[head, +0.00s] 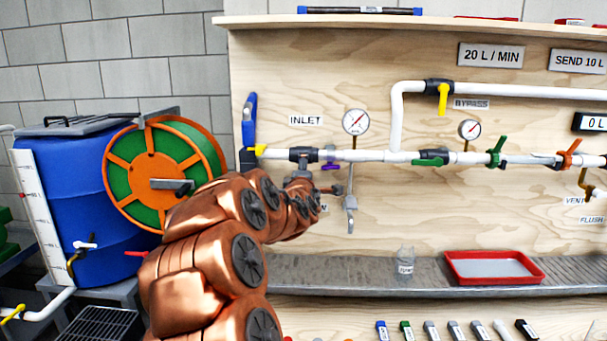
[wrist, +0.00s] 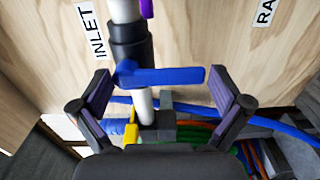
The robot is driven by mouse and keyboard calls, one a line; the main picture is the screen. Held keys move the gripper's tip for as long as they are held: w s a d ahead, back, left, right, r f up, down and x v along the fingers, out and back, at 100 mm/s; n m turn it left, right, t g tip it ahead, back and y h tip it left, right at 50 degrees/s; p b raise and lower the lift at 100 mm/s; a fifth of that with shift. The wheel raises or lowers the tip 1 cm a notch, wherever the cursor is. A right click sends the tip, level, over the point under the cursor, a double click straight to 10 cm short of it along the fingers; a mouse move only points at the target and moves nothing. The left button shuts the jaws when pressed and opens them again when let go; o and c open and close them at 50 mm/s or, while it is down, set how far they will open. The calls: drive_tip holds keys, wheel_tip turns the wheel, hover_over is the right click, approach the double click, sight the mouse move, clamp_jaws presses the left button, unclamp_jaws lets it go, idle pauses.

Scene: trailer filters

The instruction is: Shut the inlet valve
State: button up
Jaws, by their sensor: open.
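The inlet valve has a dark body (wrist: 130,40) on the white pipe, beside the INLET label (wrist: 98,32). The valve body also shows in the head view (head: 303,154). Its blue lever (wrist: 165,77) lies crosswise to the pipe in the wrist view. In the head view my gripper and arm hide the lever. My gripper (wrist: 160,88) is open, one finger near each end of the lever. The lever lies between the fingers with no visible grip on it. In the head view my gripper (head: 304,184) is just below the valve.
A purple lever (head: 330,165) is close to the right of the inlet valve, and a yellow lever (head: 259,150) to the left. A pressure gauge (head: 355,122) is above right. A hose reel (head: 158,180) and blue barrel (head: 88,180) stand left. A jar (head: 405,261) stands on the ledge.

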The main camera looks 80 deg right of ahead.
drive_tip(key=shift+a, duration=0.15)
drive_tip(key=v, duration=1.1)
drive_tip(key=shift+a, duration=0.35)
idle(0.4)
